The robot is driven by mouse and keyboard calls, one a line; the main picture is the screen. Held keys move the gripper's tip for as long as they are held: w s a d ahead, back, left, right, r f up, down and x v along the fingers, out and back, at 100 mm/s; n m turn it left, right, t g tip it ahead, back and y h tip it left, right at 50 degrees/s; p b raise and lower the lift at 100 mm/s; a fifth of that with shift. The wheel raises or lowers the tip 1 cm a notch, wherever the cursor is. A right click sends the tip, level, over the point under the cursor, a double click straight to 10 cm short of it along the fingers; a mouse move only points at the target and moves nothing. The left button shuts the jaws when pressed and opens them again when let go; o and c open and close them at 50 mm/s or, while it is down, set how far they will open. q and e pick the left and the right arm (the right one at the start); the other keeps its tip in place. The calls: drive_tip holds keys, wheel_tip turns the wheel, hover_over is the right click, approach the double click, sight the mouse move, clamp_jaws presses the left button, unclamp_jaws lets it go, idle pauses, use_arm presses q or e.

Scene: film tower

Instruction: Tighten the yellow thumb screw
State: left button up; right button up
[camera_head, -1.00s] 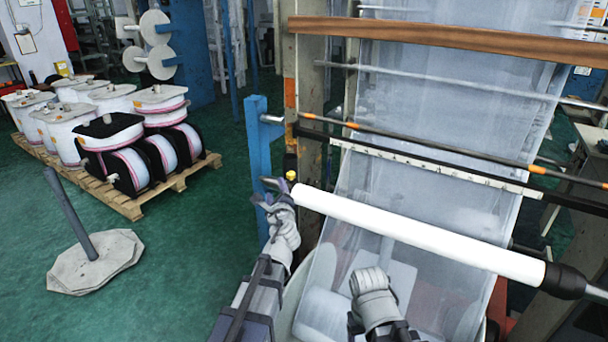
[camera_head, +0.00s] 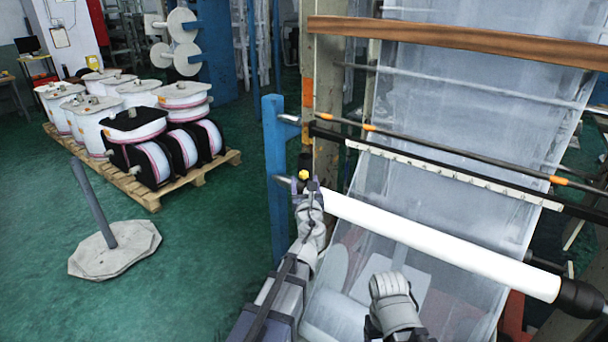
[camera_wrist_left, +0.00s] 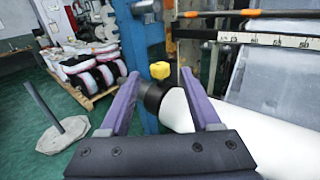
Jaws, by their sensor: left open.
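The yellow thumb screw (camera_head: 303,175) sits on top of the black collar at the left end of the white roller (camera_head: 440,245). In the left wrist view the screw (camera_wrist_left: 160,70) shows upright on the black collar (camera_wrist_left: 154,96). My left gripper (camera_head: 306,187) is at this roller end, just in front of the screw. Its two purple fingers (camera_wrist_left: 160,82) are spread in the wrist view, with the screw and collar seen between them and nothing gripped. Whether the fingers touch the collar cannot be told. Of my right arm only a grey-white part shows at the bottom; its gripper is not visible.
A blue post (camera_head: 276,165) stands just left of the roller end. Translucent film (camera_head: 440,110) hangs behind the roller. A black rod with orange marks (camera_head: 430,143) runs above. A pallet (camera_head: 150,198) with spools and a post on a grey base (camera_head: 115,250) stand on the green floor left.

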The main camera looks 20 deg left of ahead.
sight(304, 176)
use_arm(q)
drive_tip(key=x, duration=0.5)
clamp_jaws()
idle(0.4)
